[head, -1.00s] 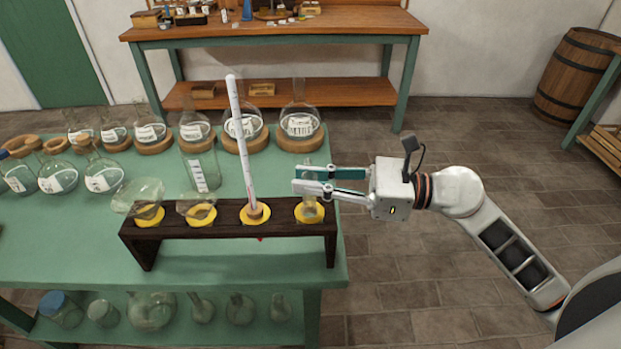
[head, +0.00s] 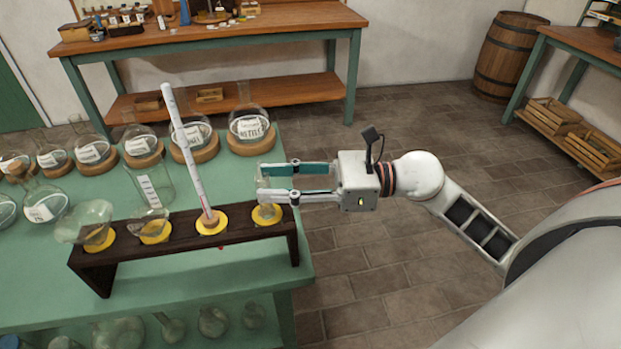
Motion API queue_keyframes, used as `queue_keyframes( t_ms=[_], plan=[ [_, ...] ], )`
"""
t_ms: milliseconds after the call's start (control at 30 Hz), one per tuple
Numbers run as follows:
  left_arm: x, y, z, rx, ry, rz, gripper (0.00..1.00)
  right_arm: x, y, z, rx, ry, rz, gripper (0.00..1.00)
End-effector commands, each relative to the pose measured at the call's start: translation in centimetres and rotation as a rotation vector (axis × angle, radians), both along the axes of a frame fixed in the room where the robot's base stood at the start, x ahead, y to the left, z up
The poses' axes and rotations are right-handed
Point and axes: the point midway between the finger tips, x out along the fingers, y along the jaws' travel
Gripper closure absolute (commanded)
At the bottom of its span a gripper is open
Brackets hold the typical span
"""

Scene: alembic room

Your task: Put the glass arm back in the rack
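The dark wooden rack (head: 180,240) stands on the green table, with yellow-ringed holes along its top. A small clear glass piece, seemingly the glass arm (head: 265,207), stands roughly upright in the rightmost ringed hole. My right gripper (head: 264,184) reaches in from the right above that hole. Its two fingers are spread apart, with the top of the glass at or between their tips; contact is hard to tell. A thermometer (head: 187,150) leans in the adjacent hole. Clear glass vessels (head: 84,222) sit over the two left holes. My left gripper is not in view.
Labelled round flasks (head: 250,127) on cork rings line the table's back edge. A clear cylinder (head: 152,185) stands close behind the rack. More glassware (head: 213,322) is on the lower shelf. The floor right of the table is clear.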

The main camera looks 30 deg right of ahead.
Motion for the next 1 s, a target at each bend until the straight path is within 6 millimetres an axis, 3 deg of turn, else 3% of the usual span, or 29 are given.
queue_keyframes(
  t_ms=[300,500,1000],
  plan=[
    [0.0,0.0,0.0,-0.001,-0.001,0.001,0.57,-2.8,-5.5,-0.1,-0.001,0.004,-0.001,0.65],
    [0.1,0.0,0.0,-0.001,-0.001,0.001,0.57,-4.0,-7.8,-0.1,-0.001,0.004,0.000,0.65],
    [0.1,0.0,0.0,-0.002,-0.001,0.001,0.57,-4.5,-8.6,0.1,-0.001,0.000,0.001,0.65]
  ],
)
